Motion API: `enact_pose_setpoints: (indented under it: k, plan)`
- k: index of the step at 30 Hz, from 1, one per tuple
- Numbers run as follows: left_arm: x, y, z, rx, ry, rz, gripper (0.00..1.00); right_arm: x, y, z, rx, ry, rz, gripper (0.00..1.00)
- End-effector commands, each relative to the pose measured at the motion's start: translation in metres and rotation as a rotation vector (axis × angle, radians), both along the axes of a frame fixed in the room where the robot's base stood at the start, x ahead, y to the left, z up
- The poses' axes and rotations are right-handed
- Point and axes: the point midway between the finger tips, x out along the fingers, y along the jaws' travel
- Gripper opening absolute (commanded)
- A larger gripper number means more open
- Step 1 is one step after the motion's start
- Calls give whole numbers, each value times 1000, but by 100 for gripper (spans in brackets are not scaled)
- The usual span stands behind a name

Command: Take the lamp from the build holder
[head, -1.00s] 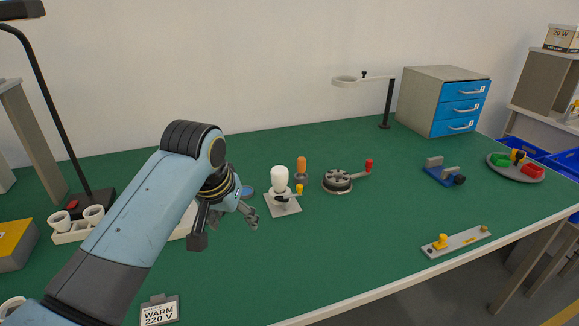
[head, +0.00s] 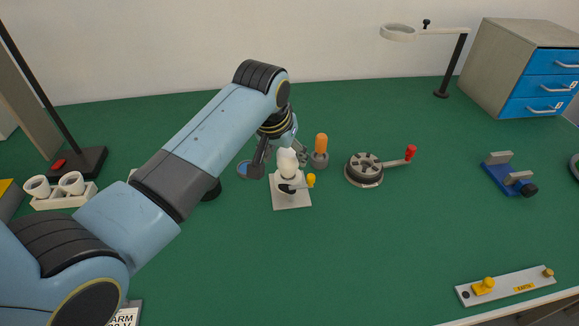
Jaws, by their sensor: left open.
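The lamp (head: 287,161) is a white bulb standing upright in the build holder (head: 291,198), which has a pale square base, a dark clamp and a yellow knob. My left gripper (head: 280,165) is at the lamp, with its dark fingers beside the bulb's upper part. The gripper is open. The arm and wrist hide part of the fingers, so I cannot tell whether they touch the bulb. My right gripper is not in view.
An orange-handled tool (head: 321,147) stands close behind the holder. A round grey fixture (head: 364,169) with a red-knobbed crank is to the right. A white tray with cups (head: 62,196) is at left. The green front middle is clear.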

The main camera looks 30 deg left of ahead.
Motion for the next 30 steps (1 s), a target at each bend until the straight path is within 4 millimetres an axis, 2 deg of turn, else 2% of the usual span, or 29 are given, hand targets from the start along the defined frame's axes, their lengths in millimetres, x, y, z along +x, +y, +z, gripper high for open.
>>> enact_pose_setpoints:
  k: [5, 10, 15, 21, 30]
  plan:
    - [7, 2, -14, 1, 2, 0, 61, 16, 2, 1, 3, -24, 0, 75]
    - [19, 6, -37, 0, 2, 0, 61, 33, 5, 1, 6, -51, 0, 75]
    - [24, 6, -50, 0, 0, 0, 61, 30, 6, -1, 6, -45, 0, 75]
    - [24, 6, -50, 0, 0, 0, 61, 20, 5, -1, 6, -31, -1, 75]
    - [24, 6, -50, 0, 0, 0, 23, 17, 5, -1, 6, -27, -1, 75]
